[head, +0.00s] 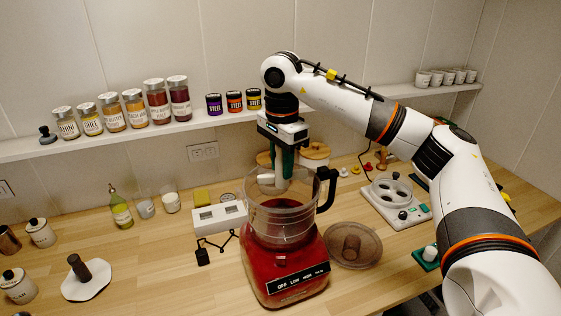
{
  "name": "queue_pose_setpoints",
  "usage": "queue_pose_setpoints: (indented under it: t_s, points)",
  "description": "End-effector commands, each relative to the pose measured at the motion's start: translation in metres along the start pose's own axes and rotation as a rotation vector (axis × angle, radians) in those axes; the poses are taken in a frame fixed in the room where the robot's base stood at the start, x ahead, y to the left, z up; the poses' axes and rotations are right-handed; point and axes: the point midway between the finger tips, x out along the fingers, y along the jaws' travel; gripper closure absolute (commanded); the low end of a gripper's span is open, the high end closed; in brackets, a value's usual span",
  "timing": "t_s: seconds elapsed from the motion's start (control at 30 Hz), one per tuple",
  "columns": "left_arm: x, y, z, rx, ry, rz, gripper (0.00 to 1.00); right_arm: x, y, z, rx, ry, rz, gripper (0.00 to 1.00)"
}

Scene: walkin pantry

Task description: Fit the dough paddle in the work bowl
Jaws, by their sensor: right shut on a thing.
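The work bowl (281,226) is a clear bowl with a black handle, standing on a red food processor base (284,268). My right gripper (282,178) reaches down over the bowl with its green fingers shut on a pale piece (268,184), which I take to be the dough paddle. The paddle is at the bowl's mouth, in its upper part, and is partly hidden by the fingers and blurred by the clear wall. Whether it touches anything inside cannot be told. My left gripper is not in view.
A clear round lid (354,247) lies right of the base. A white appliance with round wells (394,201) stands further right. A white switch box (220,216) is behind left. A shelf of jars (157,101) runs behind my right arm.

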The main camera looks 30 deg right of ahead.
Motion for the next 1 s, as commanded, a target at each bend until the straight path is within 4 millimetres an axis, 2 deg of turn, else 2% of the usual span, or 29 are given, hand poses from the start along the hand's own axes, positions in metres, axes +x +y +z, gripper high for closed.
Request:
queue_pose_setpoints:
  t_s: [0.13,0.4,0.8,1.0]
  points:
    - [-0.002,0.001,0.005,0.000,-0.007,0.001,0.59,-0.001,0.000,-0.002,-0.016,0.001,-0.001,0.92]
    - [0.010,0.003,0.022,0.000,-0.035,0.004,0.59,0.016,0.000,-0.001,-0.017,0.001,-0.001,0.92]
    - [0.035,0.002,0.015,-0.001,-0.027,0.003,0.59,0.052,0.000,-0.001,-0.016,0.001,-0.001,0.92]
    - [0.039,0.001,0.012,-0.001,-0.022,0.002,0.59,0.058,0.000,-0.001,-0.016,0.001,0.000,0.92]
